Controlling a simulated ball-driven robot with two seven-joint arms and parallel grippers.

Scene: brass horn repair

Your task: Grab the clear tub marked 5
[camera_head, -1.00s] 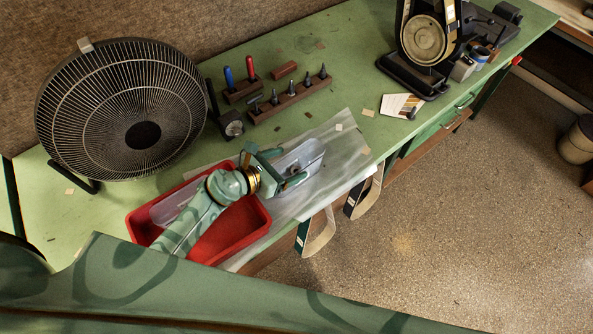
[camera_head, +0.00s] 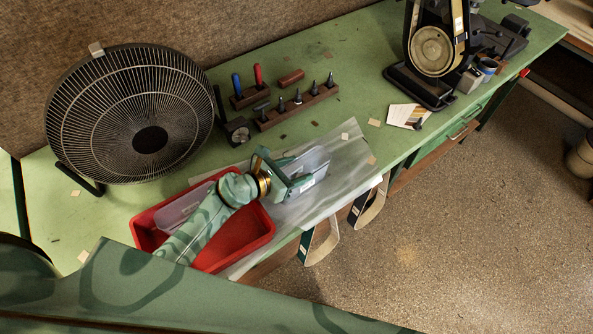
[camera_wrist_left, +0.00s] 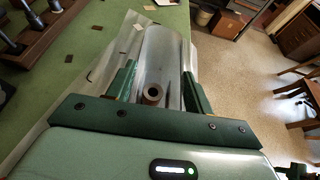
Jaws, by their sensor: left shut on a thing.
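A clear tub (camera_head: 312,162) is at the cloth-like sheet on the bench in the head view. In the left wrist view the clear tub (camera_wrist_left: 160,45) lies between my fingers, with a brown ring-shaped piece (camera_wrist_left: 152,94) showing in it. I cannot read a number on it. My left gripper (camera_head: 294,176) is shut on this tub; its two fingers also show in the left wrist view (camera_wrist_left: 160,88). Whether the tub touches the sheet is unclear. My right gripper is not in view.
A red tray (camera_head: 248,238) holding another clear tub (camera_head: 180,208) lies under my left arm. A large black fan (camera_head: 130,115) stands at left. A wooden block with several tools (camera_head: 297,106) is behind. Straps (camera_head: 320,243) hang off the front edge.

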